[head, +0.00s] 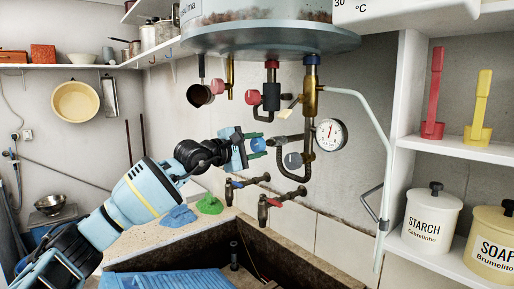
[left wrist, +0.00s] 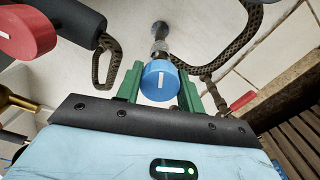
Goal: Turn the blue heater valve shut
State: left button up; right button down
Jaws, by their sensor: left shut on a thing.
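The blue heater valve (left wrist: 160,82) is a round blue knob with a white line on its face. In the left wrist view it sits on a metal stem that runs back to the wall pipework. The two green fingers of my left gripper (left wrist: 160,88) stand on either side of the knob, shut on it. In the left wrist view the white line runs roughly up and down the picture. My right gripper is not in view.
A red knob (left wrist: 26,32) is close to my left gripper. The boiler (head: 262,38) hangs above, with a round gauge (head: 330,134) to the right. Two taps stick out over the stone trough (head: 310,258) below. A white shelf (head: 455,147) is at right.

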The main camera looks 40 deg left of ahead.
pick_arm(q)
jog(key=m, duration=0.4)
jog(key=shift+m, duration=0.6)
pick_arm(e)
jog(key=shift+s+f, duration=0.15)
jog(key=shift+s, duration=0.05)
pick_arm(q)
jog(key=shift+m, duration=0.3)
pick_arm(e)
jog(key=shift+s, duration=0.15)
pick_arm(q)
jog(key=o, duration=0.8)
jog(key=shift+o, duration=0.9)
jog(key=shift+s+f, duration=0.1)
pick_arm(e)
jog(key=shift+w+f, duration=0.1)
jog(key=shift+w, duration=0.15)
